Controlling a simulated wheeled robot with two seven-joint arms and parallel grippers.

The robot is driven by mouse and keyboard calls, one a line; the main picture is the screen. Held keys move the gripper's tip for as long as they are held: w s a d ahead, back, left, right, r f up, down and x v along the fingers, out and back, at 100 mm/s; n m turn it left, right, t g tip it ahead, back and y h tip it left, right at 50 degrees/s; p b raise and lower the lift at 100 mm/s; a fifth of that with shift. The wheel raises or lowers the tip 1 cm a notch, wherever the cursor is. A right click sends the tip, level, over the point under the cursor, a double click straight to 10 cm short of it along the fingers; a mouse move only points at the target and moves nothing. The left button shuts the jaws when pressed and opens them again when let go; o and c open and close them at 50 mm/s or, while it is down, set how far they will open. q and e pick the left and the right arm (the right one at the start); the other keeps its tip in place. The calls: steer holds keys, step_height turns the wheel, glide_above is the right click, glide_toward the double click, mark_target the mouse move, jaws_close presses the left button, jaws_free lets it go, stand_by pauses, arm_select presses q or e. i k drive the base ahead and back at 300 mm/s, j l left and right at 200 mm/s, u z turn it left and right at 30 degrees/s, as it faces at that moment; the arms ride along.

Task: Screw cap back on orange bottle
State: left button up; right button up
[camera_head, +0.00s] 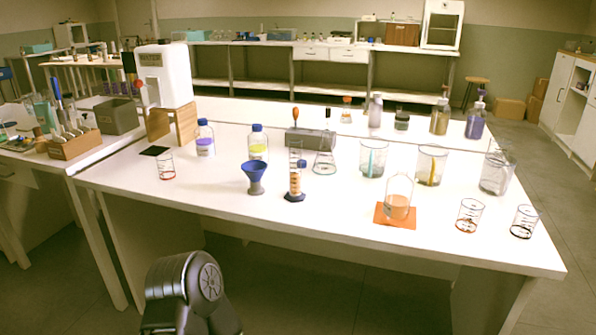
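A clear bottle with pale orange liquid (397,211) stands upright on an orange square mat (382,219) at the front right of the white table. I see no cap on its top. I cannot pick out a loose cap on the table for certain. A small bottle with an orange top (347,102) stands at the back of the table. Neither of my grippers is in view.
On the white table (330,215) stand blue-capped purple (205,147) and yellow (257,151) bottles, a blue funnel (254,178), a graduated cylinder (296,180), beakers (431,166), and small glasses (469,215). A white machine (164,75) is back left.

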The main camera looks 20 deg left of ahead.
mark_target(400, 188)
steer(key=j+z, duration=0.15)
steer(key=j, duration=0.4)
steer(key=j+z, duration=0.1)
steer(key=j, duration=0.45)
steer(key=k+j+z, duration=0.15)
steer(key=j, duration=0.4)
steer(key=j+z, duration=0.1)
steer(key=j, duration=0.45)
steer(key=k+j+z, duration=0.15)
steer(key=j, duration=0.4)
